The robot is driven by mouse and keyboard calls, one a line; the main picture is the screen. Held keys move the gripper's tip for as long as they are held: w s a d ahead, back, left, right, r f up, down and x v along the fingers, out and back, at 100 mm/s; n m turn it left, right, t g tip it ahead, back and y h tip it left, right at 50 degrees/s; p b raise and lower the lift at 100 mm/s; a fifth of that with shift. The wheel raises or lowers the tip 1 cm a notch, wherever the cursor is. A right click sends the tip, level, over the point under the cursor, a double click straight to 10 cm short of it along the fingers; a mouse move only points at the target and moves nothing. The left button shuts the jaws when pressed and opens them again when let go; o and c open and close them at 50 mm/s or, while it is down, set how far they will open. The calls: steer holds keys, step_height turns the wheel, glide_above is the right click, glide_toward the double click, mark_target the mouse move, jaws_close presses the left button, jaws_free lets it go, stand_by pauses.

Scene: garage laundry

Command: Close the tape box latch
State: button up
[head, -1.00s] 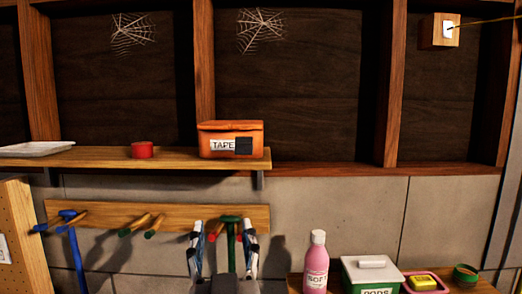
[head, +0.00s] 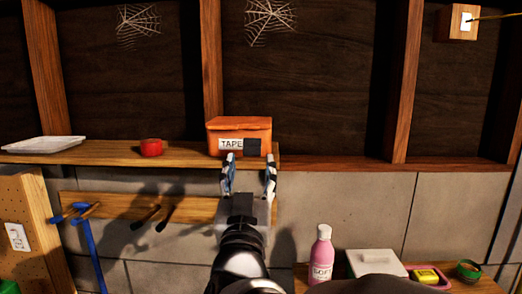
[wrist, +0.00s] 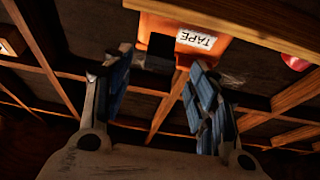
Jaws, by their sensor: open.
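The orange tape box (head: 238,128) stands on the wooden shelf (head: 110,152), with a white TAPE label on its front. Its dark square latch (head: 252,147) sits on the front, right of the label. My gripper (head: 249,168) is open and empty, with its fingers pointing up at the box's lower front. In the wrist view the box (wrist: 205,52) appears upside down, with the dark latch (wrist: 160,50) beyond and between the fingers of my gripper (wrist: 157,72). I cannot tell whether a finger touches the box.
A red tape roll (head: 151,147) and a white tray (head: 44,144) stand on the shelf left of the box. A peg rail (head: 130,208) with a blue tool runs below. A pink bottle (head: 321,255) and containers stand at lower right.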

mark_target(252, 152)
steer(key=shift+p+x, duration=0.45)
steer(key=shift+x, duration=1.85)
steer(key=c, duration=1.1)
steer(key=shift+o, duration=0.2)
steer(key=shift+r, duration=0.1)
